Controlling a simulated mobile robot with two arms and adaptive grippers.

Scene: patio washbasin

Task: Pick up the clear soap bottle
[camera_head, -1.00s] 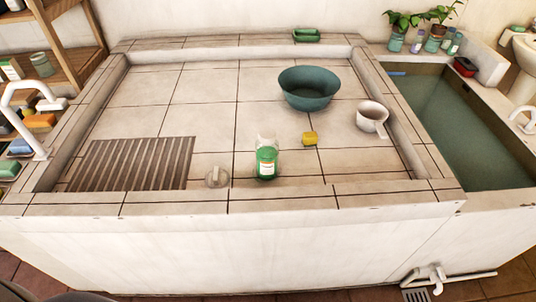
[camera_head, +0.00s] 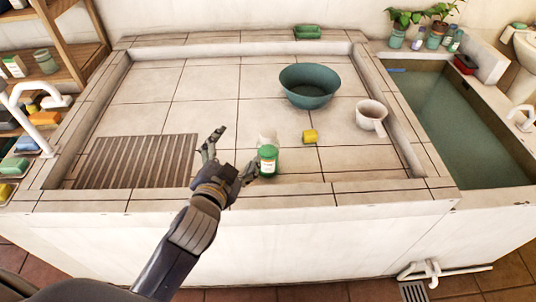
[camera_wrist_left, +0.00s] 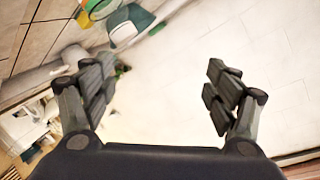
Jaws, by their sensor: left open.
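The clear soap bottle (camera_head: 268,166) stands upright near the basin's front edge in the head view. Its lower part is green with a pale label, and its upper part looks clear. My left gripper (camera_head: 233,153) is open and empty, just left of the bottle, with one finger close beside it. I cannot tell whether that finger touches it. The left wrist view shows the open fingers (camera_wrist_left: 163,68) with pale tile between them. Green and orange shapes are cut off at that view's top; I cannot tell which objects they are. My right gripper is out of view.
A slatted grate (camera_head: 138,162) is at left. The low front ledge (camera_head: 330,202) borders the basin. The tile behind the bottle is clear.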

